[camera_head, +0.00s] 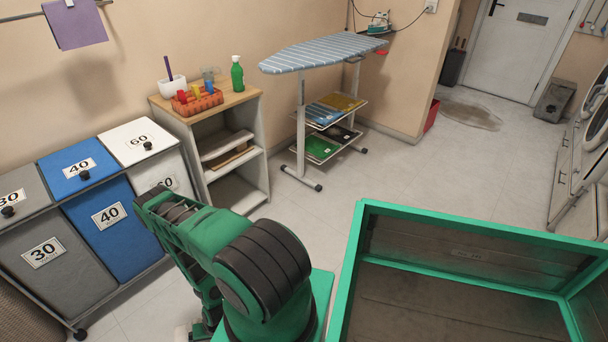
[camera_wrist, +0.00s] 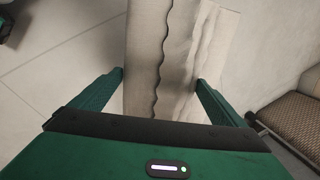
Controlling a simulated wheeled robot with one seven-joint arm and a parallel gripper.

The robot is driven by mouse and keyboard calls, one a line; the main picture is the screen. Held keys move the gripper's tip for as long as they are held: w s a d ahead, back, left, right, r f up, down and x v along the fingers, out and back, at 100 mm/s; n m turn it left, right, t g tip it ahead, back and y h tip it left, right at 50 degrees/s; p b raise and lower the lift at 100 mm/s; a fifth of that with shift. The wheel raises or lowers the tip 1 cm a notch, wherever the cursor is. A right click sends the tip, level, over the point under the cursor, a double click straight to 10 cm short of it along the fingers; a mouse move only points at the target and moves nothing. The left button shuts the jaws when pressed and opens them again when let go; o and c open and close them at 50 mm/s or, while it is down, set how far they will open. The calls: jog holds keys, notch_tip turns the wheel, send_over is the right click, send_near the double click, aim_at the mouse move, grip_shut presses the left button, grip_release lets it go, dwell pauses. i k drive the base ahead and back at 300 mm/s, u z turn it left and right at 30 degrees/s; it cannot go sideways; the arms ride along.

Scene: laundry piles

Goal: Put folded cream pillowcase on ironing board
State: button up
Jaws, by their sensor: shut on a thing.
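In the wrist view my gripper (camera_wrist: 160,90) is shut on the folded cream pillowcase (camera_wrist: 143,45), a pale cloth with wavy edges that hangs between the two green fingers. In the head view my arm hides the gripper, and I cannot make out the pillowcase there. The ironing board (camera_head: 320,53) stands against the back wall, with a blue-grey striped cover and its long top bare. My arm is in the foreground, well apart from the board.
An iron (camera_head: 378,22) sits at the board's far end. Folded cloths lie on the racks (camera_head: 323,125) below. A wooden shelf unit (camera_head: 222,105) with a bottle and basket stands left of it, beside the laundry bins (camera_head: 92,222). A green-rimmed crate (camera_head: 480,232) fills the front right. The middle floor is clear.

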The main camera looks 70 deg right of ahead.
aim_at(337, 46)
jog(key=z, duration=2.3)
jog(key=i, duration=0.9)
jog(key=z, duration=0.1)
